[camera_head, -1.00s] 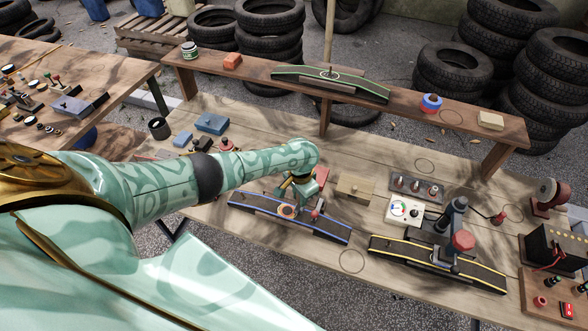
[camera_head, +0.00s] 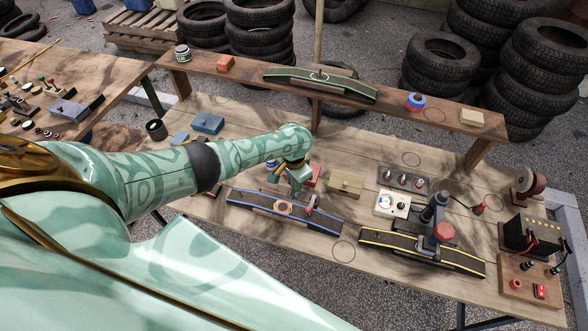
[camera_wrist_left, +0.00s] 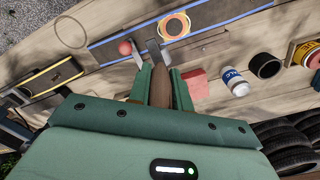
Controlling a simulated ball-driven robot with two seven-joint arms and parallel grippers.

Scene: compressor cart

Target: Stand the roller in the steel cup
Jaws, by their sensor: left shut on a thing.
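My left gripper (camera_head: 294,186) is over the bench behind the blue-edged strip (camera_head: 255,208). In the left wrist view its fingers (camera_wrist_left: 160,78) are shut on a brown handle with a grey metal end, which looks like the roller (camera_wrist_left: 162,95). The grey end points toward the blue-edged strip; whether it touches is not clear. A dark, open-topped cup (camera_head: 156,130), probably the steel cup, stands upright at the bench's back left, well apart from the gripper. My right gripper is not in view.
A red-knobbed lever (camera_wrist_left: 125,47) and a round orange patch (camera_wrist_left: 174,26) are close to the fingers. A red block (camera_wrist_left: 194,86) and a white-blue can (camera_wrist_left: 234,80) are beside them. A wooden block (camera_head: 346,183) and yellow-edged strip (camera_head: 400,245) lie right. A raised shelf (camera_head: 215,78) crosses behind.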

